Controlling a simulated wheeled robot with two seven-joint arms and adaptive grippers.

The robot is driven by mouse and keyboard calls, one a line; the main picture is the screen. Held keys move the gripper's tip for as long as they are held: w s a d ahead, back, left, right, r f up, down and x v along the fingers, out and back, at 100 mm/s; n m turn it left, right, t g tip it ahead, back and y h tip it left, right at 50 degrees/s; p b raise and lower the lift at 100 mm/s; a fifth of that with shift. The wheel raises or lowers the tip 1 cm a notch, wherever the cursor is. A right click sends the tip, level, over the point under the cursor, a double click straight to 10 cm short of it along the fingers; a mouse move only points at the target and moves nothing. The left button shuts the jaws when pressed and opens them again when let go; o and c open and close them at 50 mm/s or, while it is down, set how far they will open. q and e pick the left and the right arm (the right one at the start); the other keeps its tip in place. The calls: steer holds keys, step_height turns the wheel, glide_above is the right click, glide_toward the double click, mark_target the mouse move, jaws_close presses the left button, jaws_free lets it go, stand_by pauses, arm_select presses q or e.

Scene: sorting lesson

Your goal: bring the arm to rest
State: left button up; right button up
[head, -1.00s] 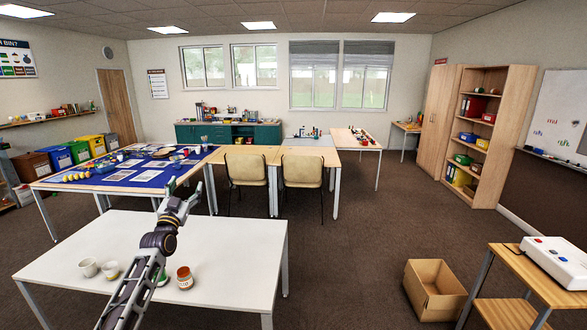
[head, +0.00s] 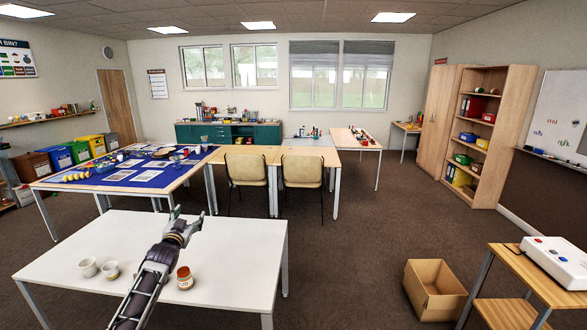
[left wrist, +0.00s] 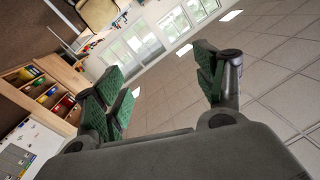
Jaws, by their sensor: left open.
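My left arm comes in from the bottom of the head view and reaches up over the white table (head: 225,240). My left gripper (head: 184,212) is above the table's far edge, open and empty. In the left wrist view its two green-padded fingers (left wrist: 165,85) stand wide apart with nothing between them, and the room behind appears tilted, with ceiling and windows. My right gripper is not in view.
Two white cups (head: 88,267) and an orange-brown jar (head: 185,278) stand on the white table near my left arm. A cardboard box (head: 435,290) is on the floor at right, beside a wooden stand (head: 545,285). Open carpet lies between.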

arm_select(q)
steer(key=s+d+f+g, duration=0.15)
steer(key=s+f, duration=0.25)
steer(key=f, duration=1)
steer(key=s+d+f+g, duration=0.1)
steer(key=s+f+g, duration=0.3)
steer(key=f, duration=1.1)
steer(key=s+d+f+g, duration=0.2)
steer(key=s+f+g, duration=0.1)
steer(key=s+f, duration=1.6)
steer(key=s+d+f+g, duration=0.2)
steer(key=s+f, duration=0.6)
steer(key=s, duration=0.8)
steer(key=s+d+f+g, duration=0.3)
steer(key=s+f, duration=0.6)
steer(key=s, duration=0.8)
steer(key=s+d+f+g+h, duration=0.1)
steer(key=s+d+f+g, duration=0.2)
steer(key=s+f, duration=0.5)
steer(key=s, duration=0.9)
steer(key=shift+f+n+g, duration=0.35)
steer(key=shift+n, duration=0.05)
